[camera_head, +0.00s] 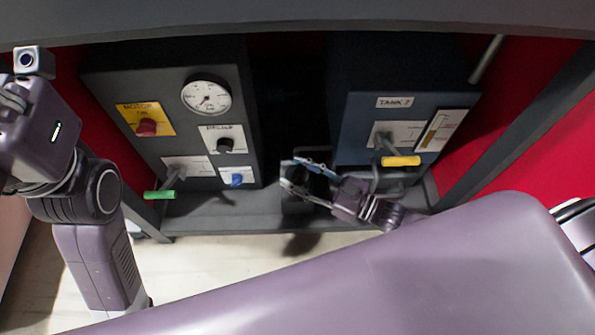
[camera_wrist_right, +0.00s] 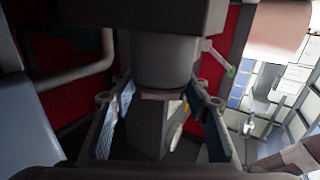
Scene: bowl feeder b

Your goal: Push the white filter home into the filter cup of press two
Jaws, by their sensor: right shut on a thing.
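My right gripper (camera_head: 303,178) is at the gap between the two cabinets, low and near the middle of the head view. In the right wrist view, its two blue-padded fingers (camera_wrist_right: 159,88) are spread to either side of a grey cylindrical part (camera_wrist_right: 165,62), with the tips at its lower end. It is shut on this part; whether that is the filter cup I cannot tell. No white filter can be made out in either view. My left gripper (camera_head: 12,100) is at the far left edge, partly cut off, and its jaw state is unclear.
A dark panel (camera_head: 105,87) with a gauge (camera_head: 206,96), knobs and a green-handled lever (camera_head: 160,194) stands left. A blue tank cabinet (camera_head: 350,125) with a yellow-handled lever (camera_head: 400,161) stands right. A dark block (camera_wrist_right: 130,15) overhangs the grey part. A grey ledge (camera_head: 215,222) runs below.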

